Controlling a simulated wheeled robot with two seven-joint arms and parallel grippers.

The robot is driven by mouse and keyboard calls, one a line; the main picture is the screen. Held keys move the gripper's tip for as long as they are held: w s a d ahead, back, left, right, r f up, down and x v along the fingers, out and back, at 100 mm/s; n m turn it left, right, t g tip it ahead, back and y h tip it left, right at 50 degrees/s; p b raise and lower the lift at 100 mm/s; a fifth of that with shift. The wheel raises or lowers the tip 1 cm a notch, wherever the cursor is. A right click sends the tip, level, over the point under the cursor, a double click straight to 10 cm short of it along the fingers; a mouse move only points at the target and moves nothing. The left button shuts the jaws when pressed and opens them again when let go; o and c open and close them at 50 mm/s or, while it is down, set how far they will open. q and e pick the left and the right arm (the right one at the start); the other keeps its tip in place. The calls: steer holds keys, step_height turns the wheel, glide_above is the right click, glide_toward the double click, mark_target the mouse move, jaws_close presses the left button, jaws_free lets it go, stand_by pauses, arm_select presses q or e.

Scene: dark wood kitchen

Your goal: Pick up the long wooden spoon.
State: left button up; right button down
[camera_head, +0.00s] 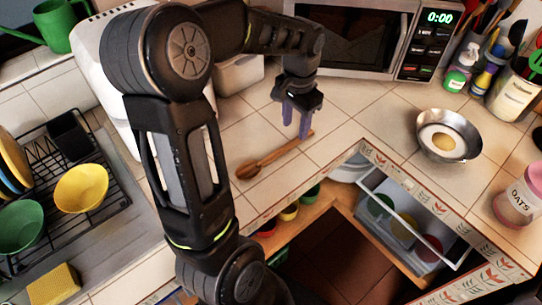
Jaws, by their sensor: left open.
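The long wooden spoon (273,157) lies on the tiled counter, its bowl to the lower left and its handle running up to the right. My left gripper (296,128) points down above the handle end of the spoon, with its purple fingers apart. The fingertips look close to the handle, but I cannot tell whether they touch it. Nothing shows between the fingers. My right gripper is outside the view.
A microwave (352,38) stands behind the gripper. A metal bowl (448,136) and an oats jar (516,194) are at right. An open drawer (415,220) sits below the counter edge. A dish rack (62,190) is at left.

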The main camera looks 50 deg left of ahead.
mark_target(295, 141)
arm_select(q)
step_height(295, 141, down, 5)
steer(key=shift+w+f+p, duration=0.1)
steer(key=shift+w+p, duration=0.05)
steer(key=shift+p, duration=0.5)
jaws_close()
stand_by(0.4)
